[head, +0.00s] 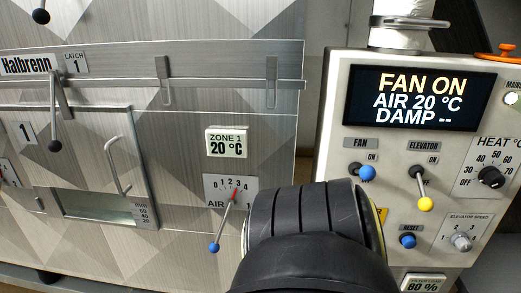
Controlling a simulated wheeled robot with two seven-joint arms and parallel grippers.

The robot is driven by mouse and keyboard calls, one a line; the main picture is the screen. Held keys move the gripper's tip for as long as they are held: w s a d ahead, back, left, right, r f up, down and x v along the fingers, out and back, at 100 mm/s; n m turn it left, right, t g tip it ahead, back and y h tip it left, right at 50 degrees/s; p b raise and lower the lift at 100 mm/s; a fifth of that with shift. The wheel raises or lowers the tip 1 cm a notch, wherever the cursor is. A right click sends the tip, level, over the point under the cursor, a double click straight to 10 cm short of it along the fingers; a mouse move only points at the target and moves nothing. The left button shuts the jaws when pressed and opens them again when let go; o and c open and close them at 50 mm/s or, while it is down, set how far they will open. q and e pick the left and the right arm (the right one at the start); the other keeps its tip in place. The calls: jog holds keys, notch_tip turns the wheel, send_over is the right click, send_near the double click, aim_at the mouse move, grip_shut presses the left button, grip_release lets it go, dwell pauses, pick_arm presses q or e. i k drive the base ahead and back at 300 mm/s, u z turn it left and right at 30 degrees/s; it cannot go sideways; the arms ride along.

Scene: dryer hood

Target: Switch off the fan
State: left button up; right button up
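The fan switch (367,173) is a short lever with a blue ball tip, under the FAN and ON labels on the control panel (336,130). Its ball sits just right of and slightly below its mount, and seems to point towards me. The display (418,97) reads FAN ON, AIR 20 °C, DAMP. A dark ribbed part of my arm fills the lower middle, left of and below the switch, and covers the panel's lower left part. Neither gripper's fingers can be seen. I cannot tell whether anything touches the switch.
Right of the fan switch is the yellow-tipped elevator lever (425,203). Below are a blue reset knob (407,241) and a speed knob (462,242); a heat dial (490,177) is further right. On the left, the metal hood has a blue-tipped air lever (214,247) and a handle (117,167).

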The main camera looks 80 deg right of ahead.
aim_at(367, 174)
jog(key=z, duration=3.35)
jog(key=k, duration=0.15)
jog(key=z, duration=0.05)
jog(key=i, duration=0.15)
jog(key=u, duration=0.05)
